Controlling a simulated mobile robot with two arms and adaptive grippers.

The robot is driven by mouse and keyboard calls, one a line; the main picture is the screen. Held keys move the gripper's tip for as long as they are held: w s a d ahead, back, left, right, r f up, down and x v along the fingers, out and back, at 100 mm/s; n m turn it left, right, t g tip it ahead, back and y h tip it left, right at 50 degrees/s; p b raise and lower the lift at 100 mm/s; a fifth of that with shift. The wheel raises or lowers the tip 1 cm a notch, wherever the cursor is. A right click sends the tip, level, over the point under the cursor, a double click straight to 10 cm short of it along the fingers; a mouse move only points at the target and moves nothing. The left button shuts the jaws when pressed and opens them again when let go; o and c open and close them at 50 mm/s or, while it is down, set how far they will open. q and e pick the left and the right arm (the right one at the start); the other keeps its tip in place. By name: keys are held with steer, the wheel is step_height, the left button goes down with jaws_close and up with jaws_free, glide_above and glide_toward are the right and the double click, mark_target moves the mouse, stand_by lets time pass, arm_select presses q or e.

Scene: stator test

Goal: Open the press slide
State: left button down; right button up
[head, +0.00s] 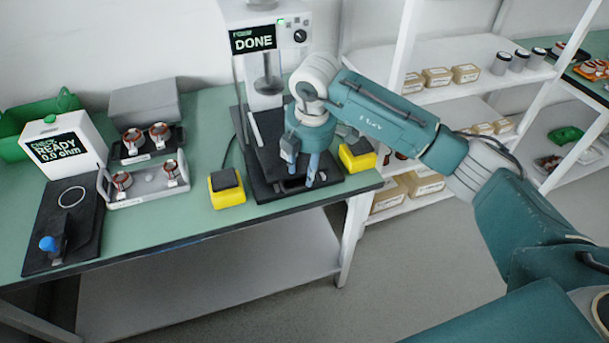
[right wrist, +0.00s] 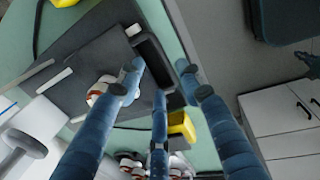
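The press (head: 265,85) stands at the back of the bench, and its display reads DONE. Its dark slide (head: 272,188) is at the base, partly hidden by my right gripper. My right gripper (head: 301,165) points down over the front of the slide, with its blue fingers apart. In the right wrist view, the fingers (right wrist: 160,80) spread on both sides of a dark bar (right wrist: 152,60) at the edge of the slide plate (right wrist: 90,65). Contact with the bar cannot be told. A copper-and-white stator (right wrist: 100,88) shows beside a fingertip. My left gripper is not in view.
Yellow-and-black button boxes stand left (head: 227,188) and right (head: 357,155) of the press. A tester (head: 65,150) reading READY 0.0 ohm and stator racks (head: 145,185) are at the left. Shelves (head: 470,55) stand right of the bench.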

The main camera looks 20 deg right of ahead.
step_height(320, 180, up, 7)
steer(key=s, duration=0.1)
steer(key=shift+s, duration=0.15)
stand_by(0.3)
